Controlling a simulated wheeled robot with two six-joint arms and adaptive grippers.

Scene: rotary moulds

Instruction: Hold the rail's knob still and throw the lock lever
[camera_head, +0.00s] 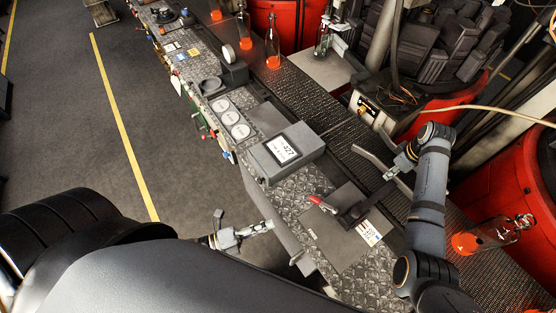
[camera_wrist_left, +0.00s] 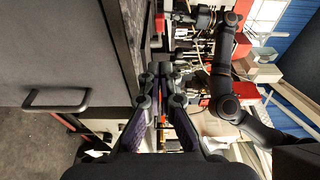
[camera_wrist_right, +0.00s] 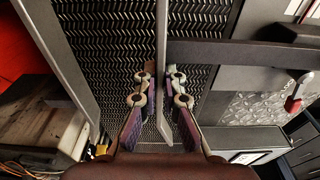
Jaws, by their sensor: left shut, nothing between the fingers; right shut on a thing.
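The lock lever with a red handle (camera_head: 322,204) is on a plate beside the conveyor, at the end of a dark bar (camera_head: 352,212). Its red handle also shows in the right wrist view (camera_wrist_right: 293,104). My right gripper (camera_head: 393,172) is over the conveyor, shut on a thin grey rail (camera_wrist_right: 162,50). The rail (camera_head: 368,158) runs slantwise in the head view. I cannot make out a separate knob; the fingers may hide it. My left gripper (camera_head: 268,226) is shut and empty, apart from the lever, beside the bench's near side. Its closed fingertips show in the left wrist view (camera_wrist_left: 162,72).
A grey display box (camera_head: 285,152) stands on the bench left of the lever. Glowing orange bottles (camera_head: 273,52) stand along the conveyor (camera_head: 325,115), and another bottle (camera_head: 495,236) is right of my right arm. Grey floor (camera_head: 75,80) lies open at the left.

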